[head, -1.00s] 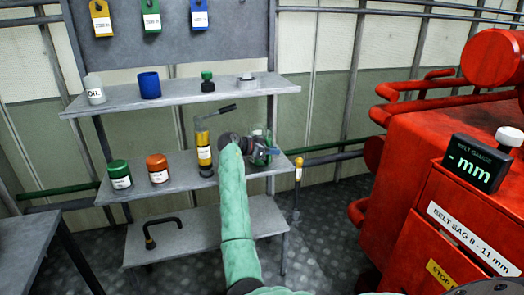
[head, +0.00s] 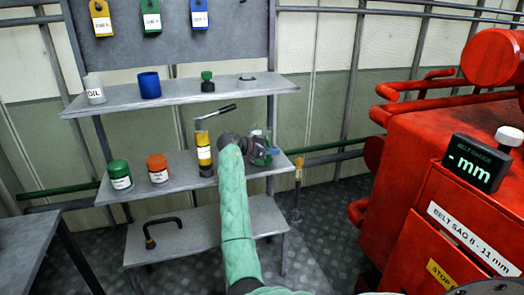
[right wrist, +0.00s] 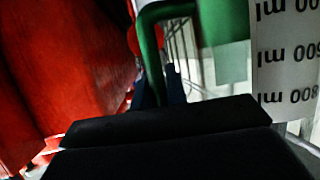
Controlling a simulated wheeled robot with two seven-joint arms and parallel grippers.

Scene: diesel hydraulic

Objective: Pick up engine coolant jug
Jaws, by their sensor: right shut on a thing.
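The coolant jug (head: 262,152), green and partly translucent, stands at the right end of the middle shelf and is mostly hidden behind my right gripper (head: 246,146). In the right wrist view, its green handle (right wrist: 151,48) rises by the dark jaw, and a white strip with upside-down ml markings (right wrist: 287,55) shows at the right. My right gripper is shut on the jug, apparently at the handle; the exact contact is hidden. I cannot tell whether the jug's base touches the shelf. My left gripper is not in view.
A yellow lever pump (head: 204,152) stands close left of my gripper. Green (head: 119,174) and orange (head: 157,167) jars share the middle shelf (head: 185,182). The upper shelf (head: 180,97) is overhead. The red engine (head: 430,145) is at the right, with open floor between.

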